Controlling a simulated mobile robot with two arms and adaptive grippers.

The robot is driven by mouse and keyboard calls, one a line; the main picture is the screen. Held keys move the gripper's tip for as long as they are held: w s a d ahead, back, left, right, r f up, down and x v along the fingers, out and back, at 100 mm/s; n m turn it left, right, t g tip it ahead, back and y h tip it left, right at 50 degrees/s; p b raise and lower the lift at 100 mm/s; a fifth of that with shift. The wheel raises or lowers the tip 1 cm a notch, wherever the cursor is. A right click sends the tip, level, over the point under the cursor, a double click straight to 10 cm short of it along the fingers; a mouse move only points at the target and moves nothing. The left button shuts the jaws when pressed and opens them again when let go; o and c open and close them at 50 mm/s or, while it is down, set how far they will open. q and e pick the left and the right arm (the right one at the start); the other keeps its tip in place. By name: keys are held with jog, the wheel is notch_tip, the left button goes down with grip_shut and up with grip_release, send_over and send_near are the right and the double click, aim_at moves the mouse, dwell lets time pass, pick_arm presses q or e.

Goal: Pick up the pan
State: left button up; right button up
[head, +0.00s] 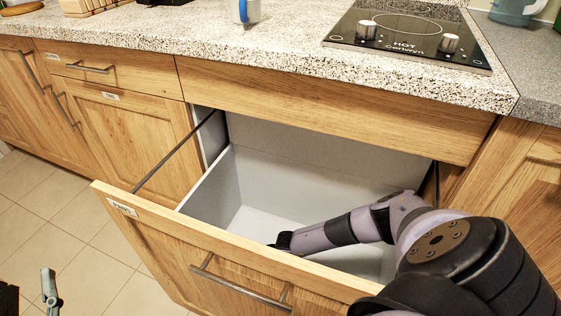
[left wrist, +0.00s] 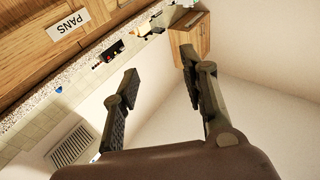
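No pan shows in either view. The deep drawer (head: 230,254) below the counter is pulled open, and the visible part of its pale grey inside looks empty. My right arm reaches down into the drawer. Its dark end, my right gripper (head: 284,241), is mostly hidden behind the drawer front, so its fingers and anything in them cannot be made out. My left gripper (head: 49,287) is at the lower left, out in front of the cabinets over the floor. In the left wrist view my left gripper (left wrist: 158,65) has its fingers spread with nothing between them.
Closed cabinets (head: 130,125) stand at left. The tiled floor (head: 45,232) is clear. A "PANS" label (left wrist: 68,25) shows in the left wrist view.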

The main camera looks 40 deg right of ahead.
jog(key=shift+f, duration=0.2)
jog(key=shift+c, duration=0.4)
grip_shut()
dwell(0.6)
dwell(0.5)
